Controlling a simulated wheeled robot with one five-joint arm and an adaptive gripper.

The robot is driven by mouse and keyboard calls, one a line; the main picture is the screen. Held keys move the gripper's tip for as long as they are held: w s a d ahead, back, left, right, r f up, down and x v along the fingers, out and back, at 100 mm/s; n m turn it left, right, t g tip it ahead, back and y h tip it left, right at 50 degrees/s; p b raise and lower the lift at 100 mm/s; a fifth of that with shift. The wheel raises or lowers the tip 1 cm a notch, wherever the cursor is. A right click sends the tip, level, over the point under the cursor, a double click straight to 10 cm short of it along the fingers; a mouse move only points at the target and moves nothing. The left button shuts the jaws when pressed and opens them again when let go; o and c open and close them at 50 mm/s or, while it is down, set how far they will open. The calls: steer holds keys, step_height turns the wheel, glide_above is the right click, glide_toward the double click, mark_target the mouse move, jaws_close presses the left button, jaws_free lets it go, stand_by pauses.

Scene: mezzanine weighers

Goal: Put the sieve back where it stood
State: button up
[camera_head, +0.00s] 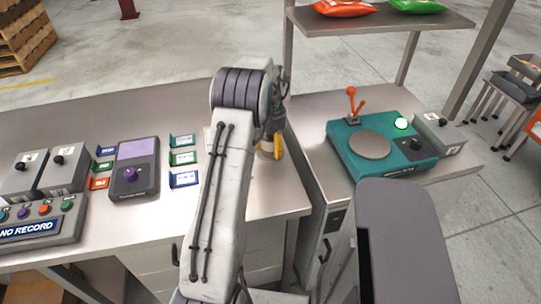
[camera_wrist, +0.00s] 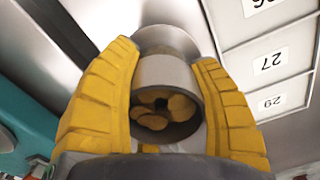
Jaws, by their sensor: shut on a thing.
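My gripper (camera_wrist: 165,60) has yellow fingers closed on both sides of a metal cylinder, which looks like the sieve (camera_wrist: 165,73). Its open end faces the wrist camera and shows tan rounded pieces or a pierced bottom inside; I cannot tell which. A wider round metal part shows at its far end. In the head view my gripper (camera_head: 271,146) is near the right end of the long bench, mostly behind my arm. The sieve cannot be made out there. The spot where it stood is not marked in view.
The long bench (camera_head: 270,198) carries a purple-screened device (camera_head: 137,168), small coloured holders (camera_head: 183,157) and grey switch boxes. A teal weigher (camera_head: 380,146) with a round plate and orange lever stands on the right bench. Numbered labels (camera_wrist: 270,61) show in the wrist view.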

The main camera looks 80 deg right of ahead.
mark_target(270, 137)
steer(key=shift+f+p, duration=0.3)
steer(key=shift+f, duration=1.7)
steer(key=shift+f, duration=0.2)
steer(key=o, duration=1.2)
steer(key=shift+o, duration=0.2)
step_height(270, 137, up, 12)
steer(key=shift+f+b, duration=0.1)
steer(key=shift+b, duration=0.25)
steer(key=shift+r, duration=0.3)
